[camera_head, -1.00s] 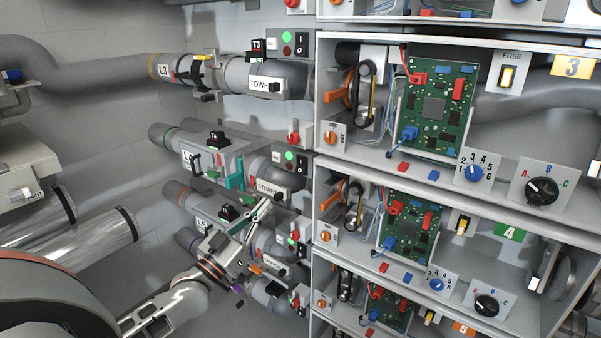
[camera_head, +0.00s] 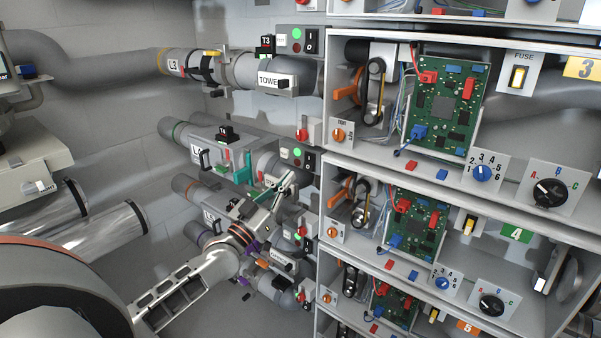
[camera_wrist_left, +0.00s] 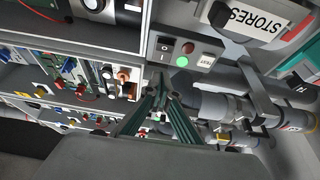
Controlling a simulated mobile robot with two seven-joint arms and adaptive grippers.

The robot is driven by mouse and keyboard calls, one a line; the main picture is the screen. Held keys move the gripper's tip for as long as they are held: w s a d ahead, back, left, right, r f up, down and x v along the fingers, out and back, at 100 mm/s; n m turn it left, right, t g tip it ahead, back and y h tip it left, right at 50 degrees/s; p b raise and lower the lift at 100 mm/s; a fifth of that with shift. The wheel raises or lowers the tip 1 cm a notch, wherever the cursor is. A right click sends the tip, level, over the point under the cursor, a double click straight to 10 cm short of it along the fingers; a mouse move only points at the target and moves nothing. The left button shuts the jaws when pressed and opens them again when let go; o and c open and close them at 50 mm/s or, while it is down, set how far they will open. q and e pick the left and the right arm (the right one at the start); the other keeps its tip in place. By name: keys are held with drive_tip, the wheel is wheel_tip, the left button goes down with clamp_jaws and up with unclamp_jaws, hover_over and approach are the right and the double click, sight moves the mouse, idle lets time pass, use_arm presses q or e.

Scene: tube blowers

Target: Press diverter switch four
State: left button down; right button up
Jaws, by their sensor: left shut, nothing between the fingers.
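My left gripper (camera_head: 288,180) is shut and empty, its fingers pointing up and right among the pipes. In the head view the fingertips are just below the grey switch panel (camera_head: 297,157) of the STORES tube, which carries a green light, a red button and a black rocker switch (camera_head: 311,161). In the left wrist view the gripper (camera_wrist_left: 163,78) points at this panel; its black rocker (camera_wrist_left: 164,45), red button (camera_wrist_left: 187,47) and green button (camera_wrist_left: 182,61) lie beyond the tips, apparently without contact. No marking readable here names a switch as diverter four. My right gripper is not in view.
The black T4 box (camera_head: 227,134) sits on the pipe left of the panel. The shelf rack (camera_head: 322,190) with green circuit boards (camera_head: 443,107) stands close on the right. Several pipes and similar panels crowd above and below. A grey wall is behind.

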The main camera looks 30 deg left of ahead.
sight(309, 163)
use_arm(q)
drive_tip(key=w, duration=0.5)
drive_tip(key=shift+d+f, duration=0.1)
drive_tip(key=shift+d, duration=0.05)
drive_tip(key=shift+w+f+b, duration=0.25)
drive_tip(key=shift+w+b, duration=0.1)
drive_tip(key=shift+w, duration=0.15)
